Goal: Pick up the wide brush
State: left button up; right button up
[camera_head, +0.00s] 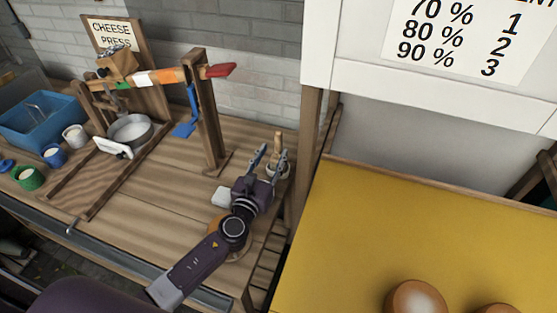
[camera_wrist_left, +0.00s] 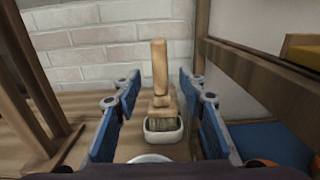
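The wide brush (camera_head: 278,142) has a wooden handle and stands upright, bristles down, in a small white holder at the back right of the wooden bench. In the left wrist view the brush (camera_wrist_left: 159,72) is near the middle, with its bristle end in the white holder (camera_wrist_left: 163,137). My left gripper (camera_head: 273,157) is open and points toward the brush. In the left wrist view its blue-padded fingers stand on either side of the brush, with gaps on both sides. The brush appears beyond the fingers, though the exact depth is hard to tell. My right gripper is not in view.
A wooden cheese press (camera_head: 211,115) stands left of the gripper, with a metal pan (camera_head: 130,131) beside it. A white block (camera_head: 222,197) lies close to my left wrist. A wooden post (camera_head: 309,130) and a yellow surface (camera_head: 345,230) are on the right.

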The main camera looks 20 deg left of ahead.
aim_at(277, 145)
pick_arm(q)
jog(key=shift+w+r, duration=0.2)
jog(key=shift+w, duration=0.85)
jog(key=w, duration=0.2)
jog(key=shift+w+d+f, duration=0.1)
jog(key=shift+w, duration=0.7)
jog(key=shift+s, duration=0.1)
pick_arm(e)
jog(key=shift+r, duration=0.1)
pick_arm(q)
jog(key=shift+c, duration=0.6)
grip_shut()
